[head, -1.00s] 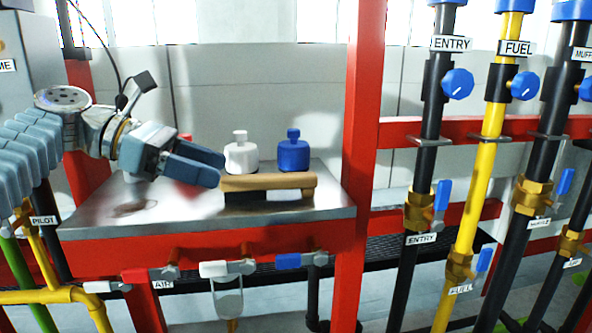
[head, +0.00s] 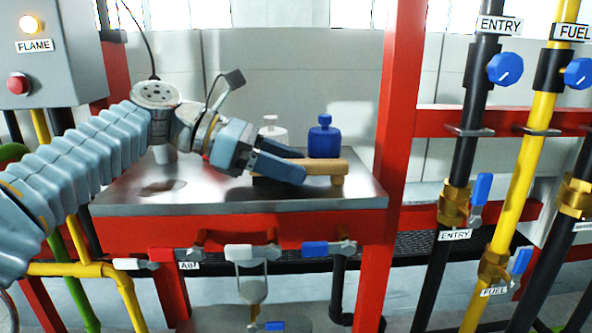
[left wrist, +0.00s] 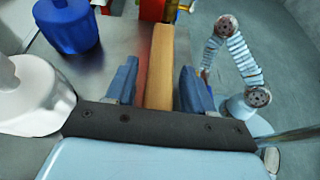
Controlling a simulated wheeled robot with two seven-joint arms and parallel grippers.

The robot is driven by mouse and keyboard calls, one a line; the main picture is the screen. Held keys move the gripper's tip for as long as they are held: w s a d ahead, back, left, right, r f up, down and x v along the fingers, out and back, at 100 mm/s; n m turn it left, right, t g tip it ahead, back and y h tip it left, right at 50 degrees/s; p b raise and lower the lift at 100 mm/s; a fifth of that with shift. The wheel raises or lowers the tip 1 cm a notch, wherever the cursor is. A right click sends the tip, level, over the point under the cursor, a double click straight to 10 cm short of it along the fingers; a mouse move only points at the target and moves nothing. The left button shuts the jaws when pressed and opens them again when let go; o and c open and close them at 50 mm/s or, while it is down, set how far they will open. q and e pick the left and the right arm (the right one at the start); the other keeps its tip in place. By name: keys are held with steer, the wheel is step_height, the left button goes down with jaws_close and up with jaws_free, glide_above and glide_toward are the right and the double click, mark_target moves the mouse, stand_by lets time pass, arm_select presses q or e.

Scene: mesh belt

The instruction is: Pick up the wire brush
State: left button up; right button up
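The wire brush (head: 327,167) has a tan wooden body and lies on the metal tabletop (head: 140,200), in front of two bottles. My left gripper (head: 299,167) is over the brush's left part in the head view, and its fingers hide that part and most of the dark underside. In the left wrist view the brush (left wrist: 160,52) runs lengthwise between the two blue fingers of my left gripper (left wrist: 159,70). The fingers are apart, with a gap showing on each side of the wood. My right gripper is not seen in the head view.
A blue bottle (head: 324,140) and a white bottle (head: 272,137) stand close behind the brush. A red upright post (head: 396,130) rises at the table's right edge. A grey control box (head: 55,60) is at the left. The tabletop's front left is clear.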

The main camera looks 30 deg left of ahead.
arm_select(q)
steer(key=c, duration=0.9)
steer(key=shift+r, duration=0.1)
